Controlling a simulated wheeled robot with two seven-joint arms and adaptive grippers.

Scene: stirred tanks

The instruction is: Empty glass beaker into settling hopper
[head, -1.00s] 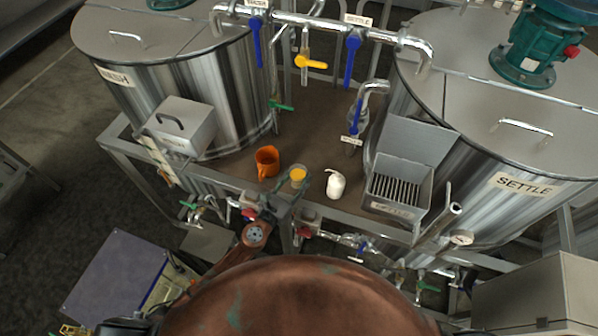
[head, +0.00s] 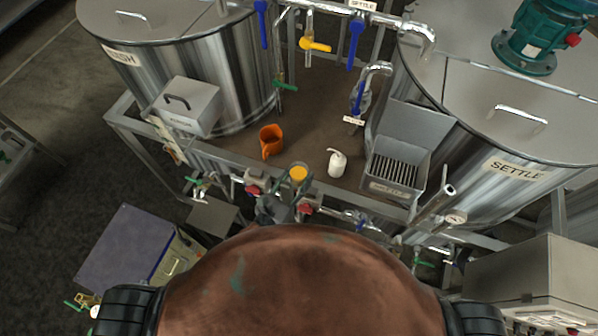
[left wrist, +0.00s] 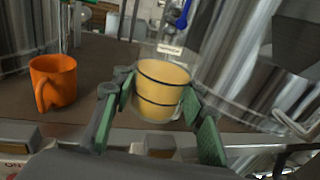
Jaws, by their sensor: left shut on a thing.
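The glass beaker (head: 298,174) holds a yellow-orange content and has dark bands around it; it also shows in the left wrist view (left wrist: 163,88). My left gripper (left wrist: 158,105) is shut on the beaker, with green finger pads on either side of it. In the head view the left gripper (head: 284,198) is at the front edge of the brown deck, partly hidden by my own body. The settling hopper (head: 396,172) is the grey open box with a bar grate and raised lid, in front of the SETTLE tank, right of the beaker. My right gripper is not in view.
A white bottle (head: 337,162) stands between beaker and hopper. A closed grey box (head: 188,106) is at the left tank. Valves and pipes run below the deck's front edge.

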